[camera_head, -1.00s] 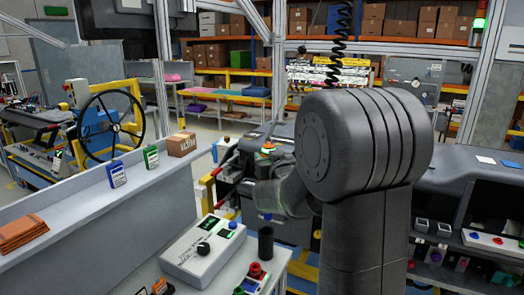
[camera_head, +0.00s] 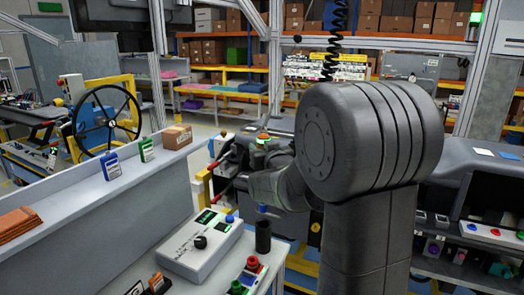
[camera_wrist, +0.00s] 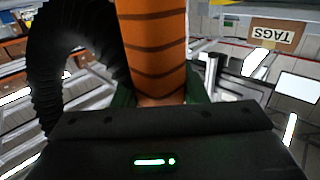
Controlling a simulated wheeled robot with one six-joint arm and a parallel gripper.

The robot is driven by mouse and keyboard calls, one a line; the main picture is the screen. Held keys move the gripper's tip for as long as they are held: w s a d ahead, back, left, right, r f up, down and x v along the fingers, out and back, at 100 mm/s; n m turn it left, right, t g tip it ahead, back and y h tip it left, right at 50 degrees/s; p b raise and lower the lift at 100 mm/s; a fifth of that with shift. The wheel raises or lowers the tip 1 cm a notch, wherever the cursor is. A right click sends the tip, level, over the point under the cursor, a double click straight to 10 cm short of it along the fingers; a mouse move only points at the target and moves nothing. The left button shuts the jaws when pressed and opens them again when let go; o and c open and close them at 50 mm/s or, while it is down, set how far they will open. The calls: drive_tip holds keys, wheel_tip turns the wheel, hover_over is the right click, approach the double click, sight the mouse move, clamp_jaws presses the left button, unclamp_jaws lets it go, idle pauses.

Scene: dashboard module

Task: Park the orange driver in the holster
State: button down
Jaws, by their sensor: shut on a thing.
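In the wrist view my gripper (camera_wrist: 158,98) is shut on the orange driver (camera_wrist: 155,45). The driver's body is a thick orange cylinder with dark bands, and it rises out of the top of the picture. Dark green jaw sides show on both sides of it. In the head view my arm blocks a clear look at the gripper and driver. A dark upright tube (camera_head: 263,236), which looks like the holster, stands at the bench edge beside the white control box. It looks empty and is apart from my arm.
The control box (camera_head: 202,243) sits left of the tube. Red and green buttons (camera_head: 247,276) are in front of it. A ledge holds a blue card (camera_head: 111,167), a green card (camera_head: 147,150) and a carton (camera_head: 177,137). A black corrugated hose (camera_wrist: 45,60) curves beside the driver.

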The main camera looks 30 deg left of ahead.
drive_tip(key=shift+f+b, duration=7.75)
drive_tip(key=shift+b, duration=0.05)
drive_tip(key=shift+f+b, duration=0.1)
drive_tip(key=shift+b, duration=0.4)
drive_tip(key=c, duration=0.8)
unclamp_jaws()
drive_tip(key=b+v, duration=0.1)
drive_tip(key=v, duration=1.2)
drive_tip(key=shift+s+d, duration=0.2)
drive_tip(key=shift+d, duration=0.1)
drive_tip(key=shift+w+a, duration=0.1)
